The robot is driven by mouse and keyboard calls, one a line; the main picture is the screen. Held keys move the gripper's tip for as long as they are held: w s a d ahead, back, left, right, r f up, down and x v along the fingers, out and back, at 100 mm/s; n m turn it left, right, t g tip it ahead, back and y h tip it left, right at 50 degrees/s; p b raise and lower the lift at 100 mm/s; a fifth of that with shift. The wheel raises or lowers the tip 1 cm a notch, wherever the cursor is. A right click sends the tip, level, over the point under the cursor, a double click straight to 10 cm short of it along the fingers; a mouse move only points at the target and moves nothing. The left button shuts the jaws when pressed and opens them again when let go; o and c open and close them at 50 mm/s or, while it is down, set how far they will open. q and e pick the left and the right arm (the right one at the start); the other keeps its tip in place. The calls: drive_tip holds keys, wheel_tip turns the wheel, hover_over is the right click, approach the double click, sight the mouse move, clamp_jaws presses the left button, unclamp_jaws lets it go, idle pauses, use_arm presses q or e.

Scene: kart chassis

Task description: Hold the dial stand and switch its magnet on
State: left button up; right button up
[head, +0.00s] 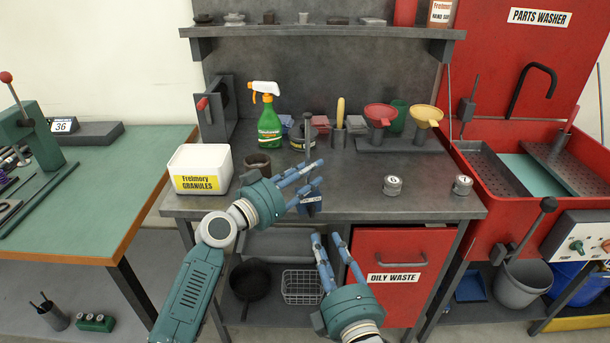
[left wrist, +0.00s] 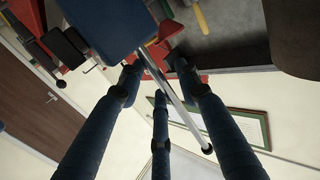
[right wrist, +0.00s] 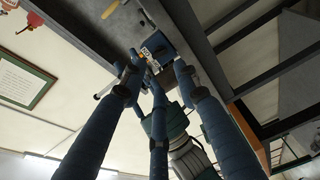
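The dial stand has a blue block base (head: 311,204) at the bench's front edge and a slim upright post (head: 307,132). My left gripper (head: 320,174) is beside the stand, its fingers spread and partly hiding it. In the left wrist view the blue block (left wrist: 105,22) is beyond the fingertips, and a chrome rod (left wrist: 172,90) with a black ball end runs across between the fingers; contact cannot be told. My right gripper (head: 325,237) is open and empty below the bench edge. In the right wrist view the labelled blue block (right wrist: 157,50) is just beyond its fingertips.
A granules tub (head: 202,170), a green spray bottle (head: 269,125), a brown cup (head: 257,163) and red and yellow funnels (head: 380,113) stand on the grey bench (head: 350,200). Two small tins (head: 392,185) sit at right. The red oily waste bin (head: 405,260) is below.

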sight(312, 211)
use_arm(q)
clamp_jaws()
use_arm(e)
drive_tip(key=c, duration=0.6)
drive_tip(key=shift+a+r+n+y, duration=0.2)
drive_tip(key=shift+a+n+y, duration=0.1)
drive_tip(key=shift+y, duration=0.2)
clamp_jaws()
drive_tip(key=w+a+r+n+g+y, duration=0.1)
drive_tip(key=w+a+n+g+y, duration=0.15)
drive_tip(key=w+a+y, duration=0.35)
use_arm(q)
drive_tip(key=shift+a, duration=0.1)
use_arm(e)
drive_tip(key=shift+w+d+f+n+t+h, duration=0.2)
drive_tip(key=shift+w+d+h, duration=0.1)
drive_tip(key=shift+w+d, duration=0.3)
drive_tip(key=shift+w+d+f+n+t+h, duration=0.15)
drive_tip(key=shift+w+d+h, duration=0.25)
drive_tip(key=shift+d, duration=0.3)
